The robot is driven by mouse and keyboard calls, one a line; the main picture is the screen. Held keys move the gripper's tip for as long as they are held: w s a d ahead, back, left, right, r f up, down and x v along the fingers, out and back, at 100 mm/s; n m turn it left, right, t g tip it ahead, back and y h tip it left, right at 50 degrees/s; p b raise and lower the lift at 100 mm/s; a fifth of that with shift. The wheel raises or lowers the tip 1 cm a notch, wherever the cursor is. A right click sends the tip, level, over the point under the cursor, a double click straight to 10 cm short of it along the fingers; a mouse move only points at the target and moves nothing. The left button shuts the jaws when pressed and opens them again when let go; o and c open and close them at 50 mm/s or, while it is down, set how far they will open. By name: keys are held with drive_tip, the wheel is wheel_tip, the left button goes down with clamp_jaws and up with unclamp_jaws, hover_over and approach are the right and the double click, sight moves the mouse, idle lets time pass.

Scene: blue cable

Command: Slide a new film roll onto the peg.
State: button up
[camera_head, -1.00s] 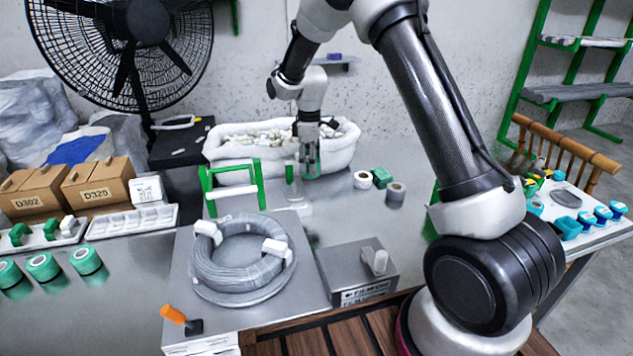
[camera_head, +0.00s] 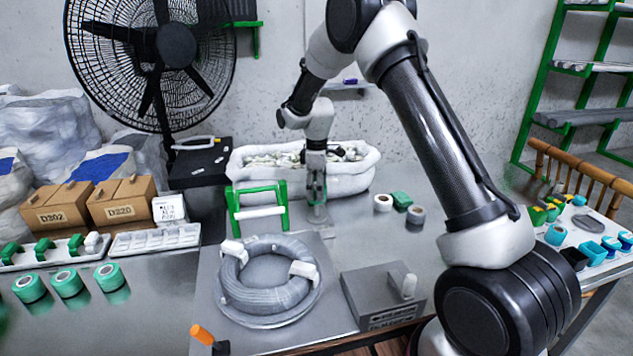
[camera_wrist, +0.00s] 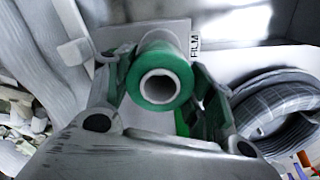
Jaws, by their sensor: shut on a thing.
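My gripper (camera_head: 317,200) is shut on a green film roll (camera_wrist: 160,80), which sits between the fingers in the wrist view. The roll's pale hollow core faces the wrist camera. A pale plate marked FILM (camera_wrist: 196,42) lies just beyond the roll. In the head view, my gripper is low over the film stand's base (camera_head: 318,228), just right of the green frame. The peg is hidden by the gripper and roll, so I cannot tell whether the roll is around it. Several other green film rolls (camera_head: 67,284) stand at the left.
The green frame with a white bar (camera_head: 258,210) and the cable coil (camera_head: 268,280) are close to my gripper. A white bin (camera_head: 345,180) stands behind it. A grey box (camera_head: 383,295) is in front, and small rolls (camera_head: 416,215) are to the right.

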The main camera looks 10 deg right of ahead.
drive_tip(key=shift+f, duration=0.5)
drive_tip(key=shift+f, duration=0.2)
idle(0.7)
drive_tip(key=shift+f, duration=0.25)
drive_tip(key=shift+f, duration=1.2)
idle(0.6)
drive_tip(key=shift+f, duration=0.35)
drive_tip(key=shift+f, duration=0.15)
drive_tip(key=o, duration=1.4)
drive_tip(key=shift+c, duration=0.2)
